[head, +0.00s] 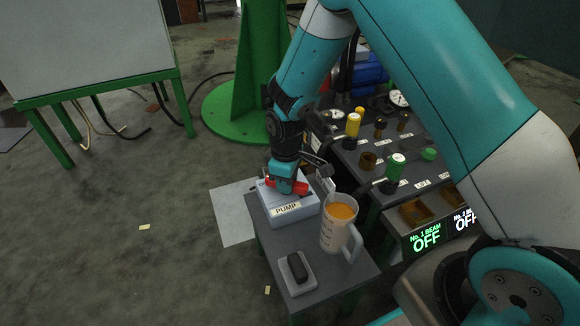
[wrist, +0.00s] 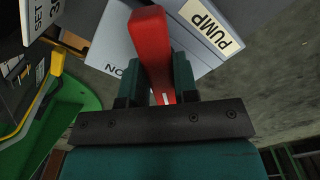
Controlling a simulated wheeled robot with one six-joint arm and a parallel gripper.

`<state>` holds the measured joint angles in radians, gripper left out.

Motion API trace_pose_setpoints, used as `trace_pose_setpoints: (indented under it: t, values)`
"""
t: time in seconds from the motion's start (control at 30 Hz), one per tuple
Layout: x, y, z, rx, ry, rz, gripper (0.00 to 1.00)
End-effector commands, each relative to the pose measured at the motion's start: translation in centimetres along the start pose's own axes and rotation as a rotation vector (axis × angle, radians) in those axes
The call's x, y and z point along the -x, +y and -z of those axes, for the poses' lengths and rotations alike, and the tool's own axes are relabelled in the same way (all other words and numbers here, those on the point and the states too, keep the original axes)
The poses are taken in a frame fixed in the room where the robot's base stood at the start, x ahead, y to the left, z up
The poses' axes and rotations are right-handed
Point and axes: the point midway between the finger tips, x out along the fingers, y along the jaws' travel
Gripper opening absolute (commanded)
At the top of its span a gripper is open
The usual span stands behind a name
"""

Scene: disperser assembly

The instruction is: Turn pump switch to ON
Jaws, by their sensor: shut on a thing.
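The pump switch is a red lever (head: 302,187) on a light grey box labelled PUMP (head: 291,210), which stands on a small grey table. My gripper (head: 287,183) points down over the back left part of the box and is shut on the red lever. In the wrist view the red lever (wrist: 151,50) lies between the two green fingers of my gripper (wrist: 160,82). The PUMP label (wrist: 212,24) and part of another marking show on the box there. The gripper hides part of the lever and of the box's markings.
A measuring jug (head: 336,232) with orange liquid stands on the table (head: 337,279) just right of the box. A small pad with a black block (head: 297,267) lies in front. A control panel (head: 372,150) with knobs is behind right. A green column (head: 262,70) stands behind.

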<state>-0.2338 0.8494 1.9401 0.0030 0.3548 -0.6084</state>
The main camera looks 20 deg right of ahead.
Motion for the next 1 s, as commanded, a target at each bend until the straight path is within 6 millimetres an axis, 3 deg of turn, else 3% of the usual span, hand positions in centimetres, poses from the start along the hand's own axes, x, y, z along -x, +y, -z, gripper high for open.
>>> trace_pose_setpoints:
  t: [0.03,0.6,1.0]
  values:
    - [0.71,-0.25,0.35,-0.036,0.008,0.005,0.04]
    - [0.53,-0.08,0.46,-0.564,0.013,0.005,0.04]
    - [0.33,0.03,0.54,-0.796,0.016,0.006,0.04]
